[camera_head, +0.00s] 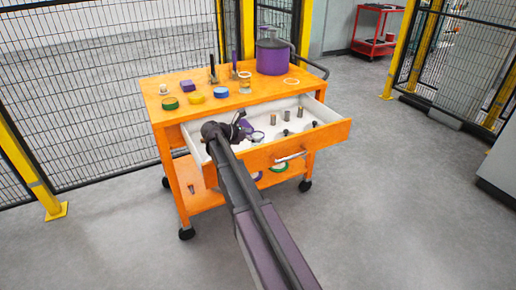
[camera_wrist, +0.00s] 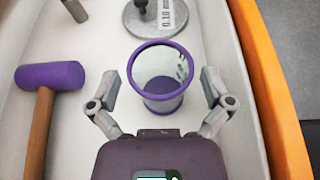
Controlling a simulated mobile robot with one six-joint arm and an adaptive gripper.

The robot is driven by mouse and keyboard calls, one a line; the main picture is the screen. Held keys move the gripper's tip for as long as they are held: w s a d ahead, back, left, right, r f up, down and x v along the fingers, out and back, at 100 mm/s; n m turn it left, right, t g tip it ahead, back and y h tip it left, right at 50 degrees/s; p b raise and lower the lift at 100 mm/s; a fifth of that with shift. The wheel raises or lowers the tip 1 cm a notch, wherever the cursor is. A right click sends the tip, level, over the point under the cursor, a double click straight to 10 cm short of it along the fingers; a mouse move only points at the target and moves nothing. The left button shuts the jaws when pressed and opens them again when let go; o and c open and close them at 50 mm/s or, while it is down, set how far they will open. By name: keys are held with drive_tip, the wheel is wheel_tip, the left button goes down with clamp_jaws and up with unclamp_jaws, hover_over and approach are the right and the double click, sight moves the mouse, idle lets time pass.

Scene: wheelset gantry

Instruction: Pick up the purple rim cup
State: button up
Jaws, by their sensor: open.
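The purple rim cup (camera_wrist: 160,78) stands upright in the open drawer in the wrist view. It has a clear or pale wall, a purple rim and a purple bottom. My gripper (camera_wrist: 159,88) is open, with one finger to the left of the cup and one to the right; neither appears to touch it. In the head view my gripper (camera_head: 240,130) is over the left part of the drawer, and I cannot clearly make out the cup there.
A purple-headed mallet (camera_wrist: 50,76) lies left of the cup, and a grey weight disc (camera_wrist: 155,18) lies beyond it. The drawer's orange edge (camera_wrist: 270,90) is close on the right. The orange cart (camera_head: 160,116) carries a purple pot (camera_head: 272,57) and several small items on top.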

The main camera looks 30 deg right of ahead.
drive_tip(key=shift+x, duration=0.8)
drive_tip(key=c, duration=0.9)
